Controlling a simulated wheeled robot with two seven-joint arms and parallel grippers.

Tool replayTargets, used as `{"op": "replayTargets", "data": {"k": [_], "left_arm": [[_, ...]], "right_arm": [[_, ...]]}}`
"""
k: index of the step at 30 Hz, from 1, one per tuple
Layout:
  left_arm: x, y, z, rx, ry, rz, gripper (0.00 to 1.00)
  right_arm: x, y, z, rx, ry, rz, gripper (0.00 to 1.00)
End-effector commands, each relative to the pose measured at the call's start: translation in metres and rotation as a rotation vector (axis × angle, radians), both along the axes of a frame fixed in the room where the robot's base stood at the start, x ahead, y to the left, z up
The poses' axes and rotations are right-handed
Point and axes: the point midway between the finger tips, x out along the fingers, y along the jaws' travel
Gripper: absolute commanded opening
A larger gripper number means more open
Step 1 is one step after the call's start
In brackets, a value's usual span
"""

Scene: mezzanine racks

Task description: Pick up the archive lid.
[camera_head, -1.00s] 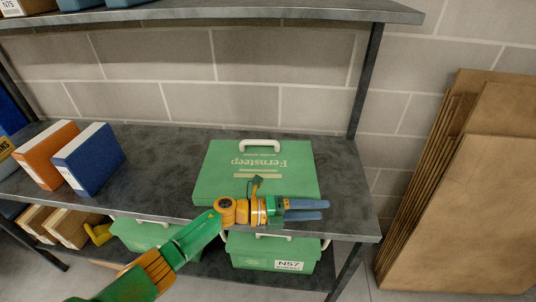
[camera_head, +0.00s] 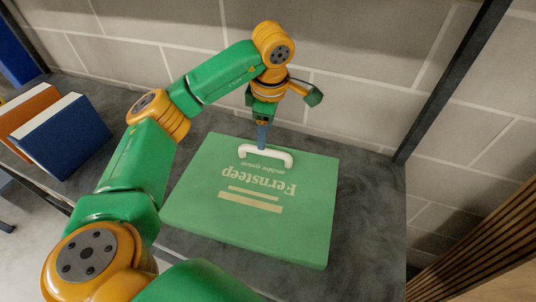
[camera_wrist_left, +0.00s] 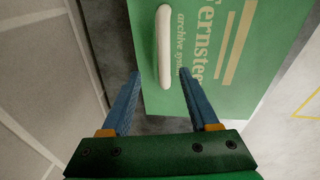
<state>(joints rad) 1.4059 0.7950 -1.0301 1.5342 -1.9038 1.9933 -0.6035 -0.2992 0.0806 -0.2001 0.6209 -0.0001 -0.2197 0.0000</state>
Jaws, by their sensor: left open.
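The green archive lid (camera_head: 250,200) lies flat on the dark grey shelf, with "Fernsteep" lettering upside down in the head view. Its white handle (camera_head: 266,155) is along the far edge. My left gripper (camera_head: 262,140) points down at the handle from above. In the left wrist view the handle (camera_wrist_left: 164,48) stands ahead of and between the two open blue fingers (camera_wrist_left: 160,72). The lid (camera_wrist_left: 215,55) fills the upper middle there. I cannot tell whether a finger touches the handle. My right gripper is not in view.
An orange binder (camera_head: 30,112) and a blue binder (camera_head: 66,135) stand at the left of the shelf (camera_head: 372,215). A dark rack post (camera_head: 450,85) rises at the right. A block wall (camera_head: 360,60) is behind. Brown panels (camera_head: 490,250) lean at the lower right.

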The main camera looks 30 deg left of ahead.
Motion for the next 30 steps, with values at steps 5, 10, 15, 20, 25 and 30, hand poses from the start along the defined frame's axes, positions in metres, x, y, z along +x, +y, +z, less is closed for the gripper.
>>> {"op": "replayTargets", "data": {"k": [5,10,15,20,25,30], "left_arm": [[0.002,0.002,-0.026,0.002,0.006,0.001,0.61],[0.005,0.005,-0.058,-0.001,0.004,0.002,0.61],[0.006,0.005,-0.065,-0.002,0.001,0.001,0.61],[0.006,0.005,-0.065,-0.003,0.001,0.001,0.42],[0.006,0.005,-0.065,-0.003,0.001,0.001,0.0],[0.006,0.005,-0.065,-0.003,0.001,0.001,0.0]], "right_arm": [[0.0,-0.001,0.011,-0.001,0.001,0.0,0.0],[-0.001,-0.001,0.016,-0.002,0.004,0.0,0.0],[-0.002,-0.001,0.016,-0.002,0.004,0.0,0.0],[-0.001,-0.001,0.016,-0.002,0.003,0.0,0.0],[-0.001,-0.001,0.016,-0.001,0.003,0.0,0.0],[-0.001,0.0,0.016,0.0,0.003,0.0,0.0]]}}
